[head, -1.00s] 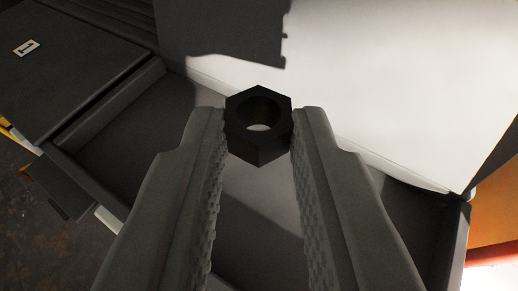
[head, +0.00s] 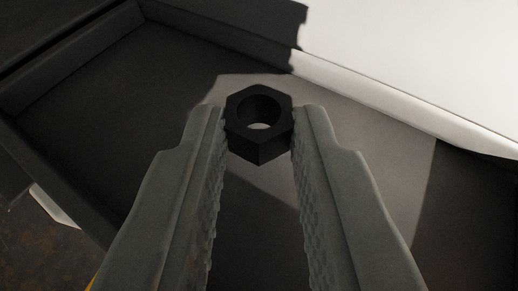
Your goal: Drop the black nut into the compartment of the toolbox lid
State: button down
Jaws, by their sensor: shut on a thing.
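The black hexagonal nut (head: 259,147) is held between the two fingertips of my gripper (head: 259,130), with its hole facing up toward the camera. My gripper is shut on it, one finger at each side. Below and around it in the head view lies the grey compartment of the toolbox lid (head: 110,95), a shallow tray with raised walls. The nut appears over the compartment floor, inside its walls in the picture. The gap between nut and floor is hard to tell. The fingers hide part of the near floor.
A brightly lit pale wall or panel (head: 420,60) rises along the back right of the compartment. A raised rim (head: 60,60) runs along the left. Rusty brown bench surface (head: 30,235) shows at the lower left. The compartment floor is bare where visible.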

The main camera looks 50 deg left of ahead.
jog(key=c, duration=1.2)
grip_release()
jog(key=v, duration=1.7)
jog(key=shift+s+d, duration=0.1)
jog(key=shift+s, duration=0.05)
jog(key=shift+r, duration=0.1)
